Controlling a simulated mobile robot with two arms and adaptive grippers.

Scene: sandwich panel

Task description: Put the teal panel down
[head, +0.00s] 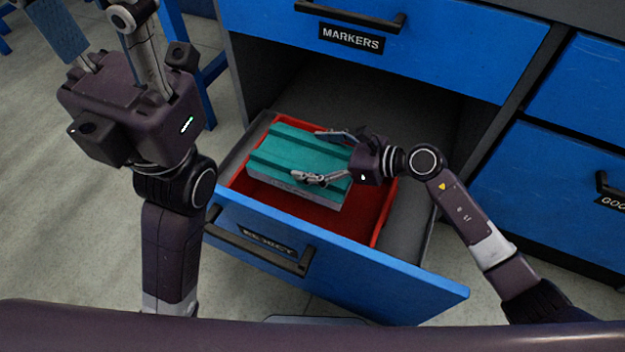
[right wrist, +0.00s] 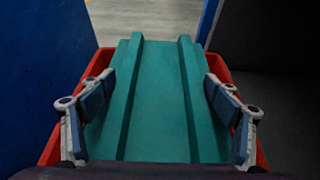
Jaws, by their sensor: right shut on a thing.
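The teal panel (head: 300,152) is a ridged teal slab with a pale grey side. It lies inside the red tray (head: 376,225) in the open drawer, towards the tray's left part. In the right wrist view the panel (right wrist: 158,105) runs away from me, with red tray walls on both sides. My right gripper (head: 308,157) is shut on the panel, one finger along each long side. Whether the panel's underside touches the tray floor is hidden. My left gripper (head: 100,35) is raised at the upper left, its fingers spread apart, with no object visible between them.
The open drawer (head: 330,262) has a blue front, a black handle and a label that seems to read REJECT. A closed MARKERS drawer (head: 440,40) is above it. More blue drawers (head: 550,190) stand at right. The red tray's right part is bare.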

